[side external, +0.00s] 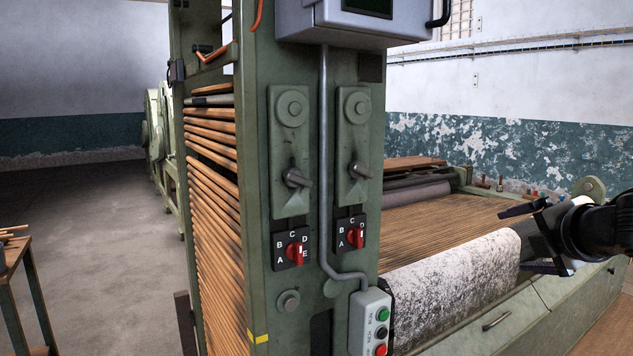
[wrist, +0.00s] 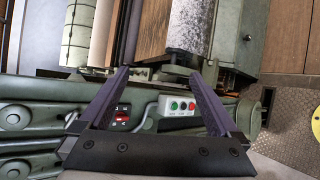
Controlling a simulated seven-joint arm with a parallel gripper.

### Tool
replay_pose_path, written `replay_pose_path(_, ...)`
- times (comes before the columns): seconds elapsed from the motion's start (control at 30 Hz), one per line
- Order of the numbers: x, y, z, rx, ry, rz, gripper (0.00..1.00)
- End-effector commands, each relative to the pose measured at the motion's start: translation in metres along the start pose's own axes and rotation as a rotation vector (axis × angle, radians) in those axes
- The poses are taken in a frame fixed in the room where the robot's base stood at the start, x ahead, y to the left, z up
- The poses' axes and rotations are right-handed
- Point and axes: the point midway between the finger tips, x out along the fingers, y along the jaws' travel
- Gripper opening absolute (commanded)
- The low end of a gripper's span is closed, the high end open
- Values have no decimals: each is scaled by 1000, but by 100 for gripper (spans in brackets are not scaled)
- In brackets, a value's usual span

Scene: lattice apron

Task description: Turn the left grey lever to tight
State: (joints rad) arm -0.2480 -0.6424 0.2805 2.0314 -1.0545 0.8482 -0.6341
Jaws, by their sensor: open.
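The left grey lever (side external: 297,178) sits on a green plate on the machine's upright post in the side external view. Its handle points to the right and slightly down. A matching right grey lever (side external: 360,170) sits on a second plate beside it. I can read no "tight" mark near either lever. My gripper (side external: 517,240) is at the right, over the roller bed, well apart from both levers. It is open and empty. Its two dark fingers also show spread apart in the wrist view (wrist: 160,73). I cannot clearly make out the left lever in the wrist view.
Below the levers are two red lettered selector knobs, left (side external: 294,251) and right (side external: 354,236). A grey conduit (side external: 324,150) runs between the lever plates to a button box (side external: 370,322). A speckled roller (side external: 455,285) lies below my gripper. A wooden table (side external: 18,262) stands far left.

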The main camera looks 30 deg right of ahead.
Motion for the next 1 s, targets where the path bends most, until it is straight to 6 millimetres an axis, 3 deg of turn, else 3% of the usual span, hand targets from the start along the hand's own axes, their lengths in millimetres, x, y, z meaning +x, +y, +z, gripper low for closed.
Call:
replay_pose_path(0.03, 2, 27, -16, -132, 5, 77, 98)
replay_pose_path(0.17, -8, 92, -66, -457, -7, 303, 98)
replay_pose_path(0.3, -40, 144, -148, -736, -1, 559, 98)
replay_pose_path(0.4, -63, 152, -197, -819, 36, 668, 98)
replay_pose_path(0.5, -76, 144, -228, -854, 88, 701, 98)
replay_pose_path(0.73, -81, 142, -244, -864, 120, 719, 98)
replay_pose_path(1.0, -45, 166, -259, -863, 117, 713, 98)
